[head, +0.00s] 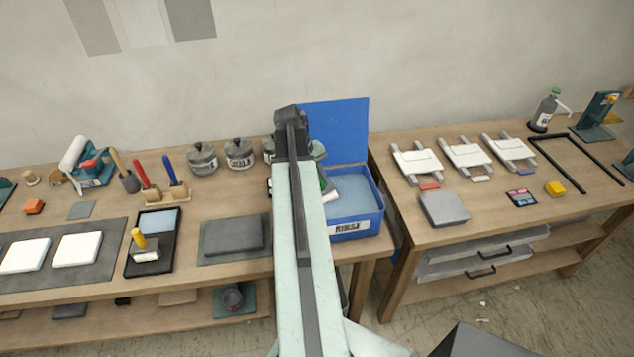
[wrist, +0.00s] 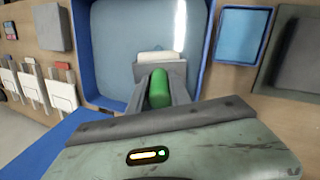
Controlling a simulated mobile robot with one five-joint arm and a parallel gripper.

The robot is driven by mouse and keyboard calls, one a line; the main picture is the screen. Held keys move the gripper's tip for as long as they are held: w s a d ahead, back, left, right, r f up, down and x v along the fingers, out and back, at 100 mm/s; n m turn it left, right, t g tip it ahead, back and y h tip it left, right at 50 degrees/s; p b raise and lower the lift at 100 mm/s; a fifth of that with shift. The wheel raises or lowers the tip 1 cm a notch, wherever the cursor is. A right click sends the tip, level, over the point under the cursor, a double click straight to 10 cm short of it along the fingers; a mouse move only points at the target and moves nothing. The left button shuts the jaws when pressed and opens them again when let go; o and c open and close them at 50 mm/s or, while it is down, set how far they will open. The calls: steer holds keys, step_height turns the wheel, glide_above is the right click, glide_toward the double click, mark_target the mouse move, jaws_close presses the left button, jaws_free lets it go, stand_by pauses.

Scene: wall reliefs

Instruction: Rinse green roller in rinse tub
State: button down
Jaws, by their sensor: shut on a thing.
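The blue rinse tub (head: 355,229) stands at the right end of the left bench, with its blue lid (head: 345,125) raised at the back and pale water inside. In the wrist view the tub (wrist: 82,60) fills the upper middle. My gripper (wrist: 163,80) is shut on the handle of the green roller (wrist: 159,90). The roller's white head points into the area of the tub; I cannot tell whether it touches the water. In the head view my arm hides most of the gripper, and part of the green roller (head: 322,181) shows beside it.
A yellow-handled roller (head: 139,239) lies in a black tray left of a grey slab (head: 234,234). Several metal pots (head: 202,159) stand at the back. The right bench (head: 480,213) holds white frames and a grey block (head: 444,208). A gap separates the benches.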

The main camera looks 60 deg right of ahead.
steer(key=s+d, duration=0.5)
steer(key=s, duration=0.1)
steer(key=shift+s+d, duration=0.2)
steer(key=shift+s, duration=0.1)
step_height(320, 180, up, 5)
steer(key=p, duration=0.5)
stand_by(1.3)
step_height(320, 180, up, 9)
steer(key=p, duration=0.9)
